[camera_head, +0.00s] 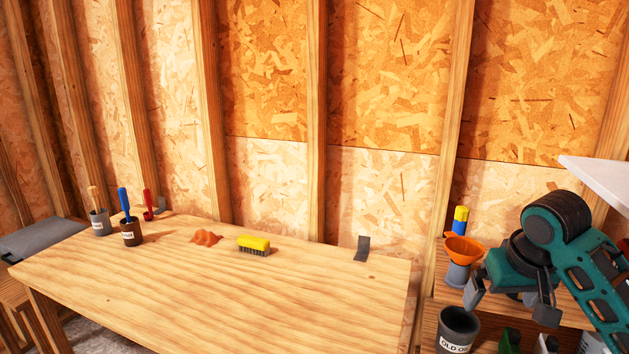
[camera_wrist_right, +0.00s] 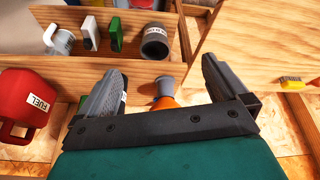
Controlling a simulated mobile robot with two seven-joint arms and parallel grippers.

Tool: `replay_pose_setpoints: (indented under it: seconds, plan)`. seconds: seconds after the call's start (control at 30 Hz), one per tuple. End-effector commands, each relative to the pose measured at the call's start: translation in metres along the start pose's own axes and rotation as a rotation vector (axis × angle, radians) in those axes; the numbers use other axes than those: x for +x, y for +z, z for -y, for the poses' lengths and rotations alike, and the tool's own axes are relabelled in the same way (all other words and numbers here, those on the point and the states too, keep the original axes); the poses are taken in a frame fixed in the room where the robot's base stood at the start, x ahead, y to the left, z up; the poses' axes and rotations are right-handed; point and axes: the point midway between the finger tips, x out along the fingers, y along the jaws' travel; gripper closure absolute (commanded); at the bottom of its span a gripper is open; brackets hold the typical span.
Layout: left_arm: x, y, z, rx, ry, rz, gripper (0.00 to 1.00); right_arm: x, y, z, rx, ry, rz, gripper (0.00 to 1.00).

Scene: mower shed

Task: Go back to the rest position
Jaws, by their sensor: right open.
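My right gripper (camera_head: 511,298) is at the right of the head view, over the shelf beside the workbench. Its two fingers are spread apart with nothing between them. In the wrist view, the open right gripper (camera_wrist_right: 160,78) spans the width of an orange funnel (camera_wrist_right: 165,102), which lies beyond it. The head view shows the orange funnel (camera_head: 463,249) on a grey container (camera_head: 457,275), just left of the gripper and apart from it. My left gripper and arm do not show in either view.
The workbench (camera_head: 220,300) holds a yellow brush (camera_head: 254,244), an orange cloth (camera_head: 206,238) and labelled cups of tools. Its front is clear. A dark "OLD OIL" cup (camera_head: 458,329) stands below the gripper. A red fuel can (camera_wrist_right: 27,100) is at the wrist view's left. A white panel (camera_head: 600,178) is near my arm.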

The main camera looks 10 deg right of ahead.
Motion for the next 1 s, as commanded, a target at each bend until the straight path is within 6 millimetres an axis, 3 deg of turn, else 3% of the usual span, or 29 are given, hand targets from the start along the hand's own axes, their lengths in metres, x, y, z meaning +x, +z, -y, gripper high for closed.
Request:
replay_pose_setpoints:
  seconds: [0.1, 0.3, 0.43, 0.6, 0.87, 1.0]
  plan:
    - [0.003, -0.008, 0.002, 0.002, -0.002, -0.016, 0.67, 0.034, 0.04, 0.03, -0.093, -0.023, 0.023, 0.0]
    - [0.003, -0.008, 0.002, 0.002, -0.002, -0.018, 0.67, 0.075, 0.125, 0.08, -0.239, -0.084, 0.039, 0.0]
    - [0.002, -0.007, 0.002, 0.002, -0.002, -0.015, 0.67, 0.084, 0.182, 0.103, -0.3, -0.122, 0.042, 0.0]
    - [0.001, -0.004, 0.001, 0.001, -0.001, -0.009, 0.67, 0.081, 0.241, 0.12, -0.34, -0.151, 0.043, 0.0]
    - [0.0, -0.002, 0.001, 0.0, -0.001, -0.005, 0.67, 0.062, 0.3, 0.124, -0.351, -0.15, 0.05, 0.0]
    - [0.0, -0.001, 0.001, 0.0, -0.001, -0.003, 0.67, 0.085, 0.289, 0.132, -0.356, -0.162, -0.042, 0.0]
